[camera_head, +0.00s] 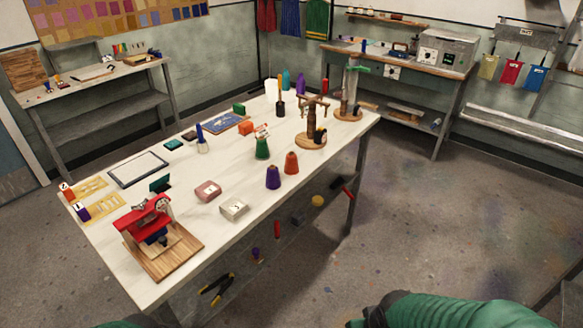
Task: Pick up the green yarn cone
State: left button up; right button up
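A green yarn cone (262,149) stands upright on the long white table (225,160), near its middle. A small orange and white object shows right at its top; I cannot tell whether they touch. A purple cone (273,178) and an orange cone (291,163) stand in front of it and to its right. A green sleeve-like part of my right arm shows at the bottom right, and a bit of my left arm at the bottom left. Both are well away from the cone. Neither gripper's fingers can be seen.
A red clamp-like device (148,216) on a wooden board sits at the table's near left. A white box (234,210) and a pink box (208,191) lie near the front edge. Wooden winder stands (311,138) are to the right. Floor right of the table is clear.

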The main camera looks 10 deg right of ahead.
aim_at(261, 147)
jog(key=i+l+u, duration=0.1)
jog(key=u, duration=0.3)
jog(key=i+l+u, duration=0.1)
jog(key=u, duration=0.3)
jog(key=l+u, duration=0.55)
jog(key=u, duration=0.25)
jog(key=i, duration=0.05)
